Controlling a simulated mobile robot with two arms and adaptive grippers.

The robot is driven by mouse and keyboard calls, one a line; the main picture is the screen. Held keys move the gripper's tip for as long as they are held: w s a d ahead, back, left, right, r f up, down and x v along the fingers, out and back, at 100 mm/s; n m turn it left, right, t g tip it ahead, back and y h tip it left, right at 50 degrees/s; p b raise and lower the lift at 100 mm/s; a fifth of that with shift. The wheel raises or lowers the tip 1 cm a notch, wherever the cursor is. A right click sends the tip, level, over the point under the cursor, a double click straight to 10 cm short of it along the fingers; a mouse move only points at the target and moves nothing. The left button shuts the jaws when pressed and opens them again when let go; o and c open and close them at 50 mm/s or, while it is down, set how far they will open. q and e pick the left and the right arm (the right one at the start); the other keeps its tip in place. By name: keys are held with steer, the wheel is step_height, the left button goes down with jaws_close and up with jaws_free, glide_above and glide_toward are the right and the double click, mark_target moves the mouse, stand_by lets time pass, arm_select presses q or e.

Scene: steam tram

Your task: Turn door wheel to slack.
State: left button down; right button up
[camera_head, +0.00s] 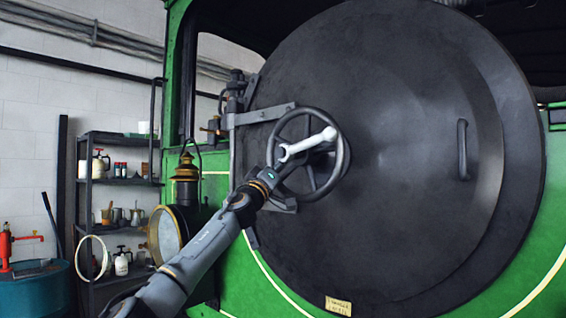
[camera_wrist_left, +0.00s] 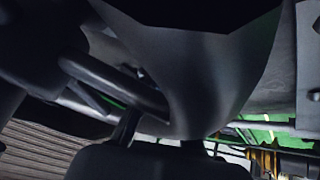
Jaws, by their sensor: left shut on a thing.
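The door wheel (camera_head: 344,165) is a dark spoked handwheel at the left side of the large round black door (camera_head: 400,190). A pale grey-white handle (camera_head: 308,144) lies across its middle, tilted up to the right. My left gripper (camera_head: 277,176) is at the lower left of the wheel and is shut on its rim. In the left wrist view a dark curved bar, the wheel rim (camera_wrist_left: 118,86), runs between dark gripper parts. The fingertips are hard to make out there. My right gripper is not in view.
A brass-topped lantern (camera_head: 168,232) hangs left of the door. A shelf rack (camera_head: 118,182) with cans and bottles stands behind it, and a teal drum (camera_head: 35,290) with a red pump is at the far left. The door has a vertical handle (camera_head: 462,150) at right.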

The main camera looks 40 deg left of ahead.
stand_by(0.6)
arm_select(q)
steer(key=c, duration=1.4)
jaws_free()
steer(key=shift+o, duration=0.2)
steer(key=v, duration=1.2)
steer(key=shift+d+r, duration=0.1)
